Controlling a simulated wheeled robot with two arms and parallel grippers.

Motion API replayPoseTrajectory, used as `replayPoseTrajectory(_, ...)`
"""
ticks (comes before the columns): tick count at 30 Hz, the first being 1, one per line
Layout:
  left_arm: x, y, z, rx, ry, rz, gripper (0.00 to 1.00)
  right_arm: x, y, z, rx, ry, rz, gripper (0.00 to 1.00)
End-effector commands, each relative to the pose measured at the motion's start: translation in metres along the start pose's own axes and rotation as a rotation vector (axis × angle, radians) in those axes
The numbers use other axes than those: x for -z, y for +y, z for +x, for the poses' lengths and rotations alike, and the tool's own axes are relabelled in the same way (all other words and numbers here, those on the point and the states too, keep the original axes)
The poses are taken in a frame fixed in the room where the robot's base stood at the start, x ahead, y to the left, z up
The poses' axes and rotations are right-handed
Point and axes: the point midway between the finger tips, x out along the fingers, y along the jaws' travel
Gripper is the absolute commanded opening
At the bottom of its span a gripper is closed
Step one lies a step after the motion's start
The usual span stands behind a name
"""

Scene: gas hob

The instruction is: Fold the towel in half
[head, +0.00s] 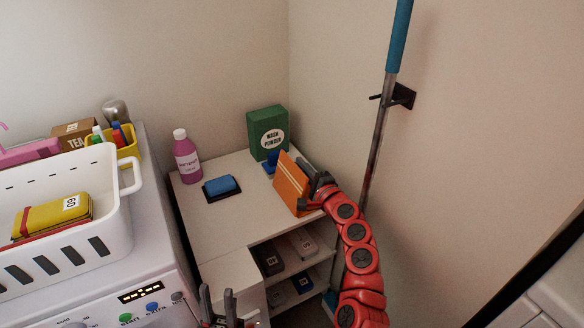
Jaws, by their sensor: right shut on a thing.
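The orange towel (288,184) is at the right side of the white shelf top, raised and tilted like a flat panel, with its lower edge by the shelf top. My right gripper (318,182) is shut on the towel's right side; the fingertips are partly hidden, and I cannot tell exactly how the towel is folded. My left gripper (217,293) is at the bottom of the view, in front of the shelf unit, with its two fingers apart and empty. It is well away from the towel.
A green wash powder box (268,132), a pink bottle (187,160) and a blue block on a dark base (221,187) stand on the shelf top (220,223). A white basket (75,255) sits on the washing machine at left. A blue-handled pole (379,120) stands by the right wall.

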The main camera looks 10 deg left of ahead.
Motion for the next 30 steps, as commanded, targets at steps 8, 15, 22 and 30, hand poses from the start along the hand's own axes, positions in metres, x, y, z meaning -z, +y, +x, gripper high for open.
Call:
replayPoseTrajectory(8,-0.001,0.000,-0.005,0.000,0.000,0.000,0.37,0.019,0.014,0.000,-0.012,-0.004,0.172,0.00)
replayPoseTrajectory(15,-0.001,0.000,-0.007,0.000,0.000,0.000,0.37,0.028,0.018,0.000,-0.011,-0.003,0.248,0.00)
replayPoseTrajectory(22,-0.001,0.000,-0.007,0.000,0.000,0.000,0.37,0.029,0.019,0.000,-0.012,-0.003,0.268,0.00)
replayPoseTrajectory(30,-0.001,0.000,-0.007,0.000,0.000,0.000,0.37,0.029,0.019,0.001,-0.010,-0.003,0.268,0.00)
